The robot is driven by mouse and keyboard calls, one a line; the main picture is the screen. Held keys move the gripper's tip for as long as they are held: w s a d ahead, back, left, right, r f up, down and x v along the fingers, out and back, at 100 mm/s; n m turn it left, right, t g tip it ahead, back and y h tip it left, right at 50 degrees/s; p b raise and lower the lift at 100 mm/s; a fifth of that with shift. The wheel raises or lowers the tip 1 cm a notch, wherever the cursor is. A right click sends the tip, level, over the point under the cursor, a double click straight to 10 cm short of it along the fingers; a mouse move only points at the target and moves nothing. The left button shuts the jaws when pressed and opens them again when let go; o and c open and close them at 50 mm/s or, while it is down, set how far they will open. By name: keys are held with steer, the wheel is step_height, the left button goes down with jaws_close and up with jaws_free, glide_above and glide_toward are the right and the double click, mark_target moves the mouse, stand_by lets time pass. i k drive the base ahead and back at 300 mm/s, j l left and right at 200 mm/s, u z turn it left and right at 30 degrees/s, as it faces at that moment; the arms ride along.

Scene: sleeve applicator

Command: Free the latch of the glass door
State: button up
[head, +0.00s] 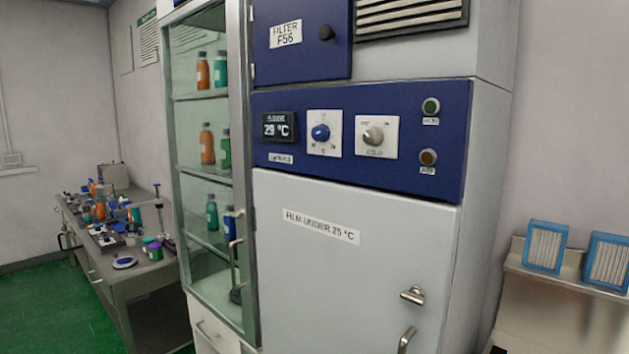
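The glass door (239,130) is the tall metal-framed front of the cabinet at the left of the machine in the head view. It looks closed. An upright bar handle (231,262) is on the right side of its frame, at lower height. A small dark fitting (237,293), perhaps the latch, sits at the handle's lower end. It is too small to tell its position. Orange, green and blue bottles stand on shelves behind the glass. My gripper is not in view.
The white machine door (340,270) beside the glass door has a lever (413,295) and a handle (407,340). A blue panel (360,130) with knobs is above. A cluttered bench (150,270) stands left. A shelf with blue-framed filters (545,246) is right. Green floor shows at left.

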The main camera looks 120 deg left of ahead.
mark_target(238, 214)
steer(key=u, duration=4.35)
steer(key=i+l, duration=0.2)
steer(key=l, duration=0.15)
steer(key=i+l+u, duration=0.1)
steer(key=i+l, duration=0.1)
steer(key=l, duration=0.1)
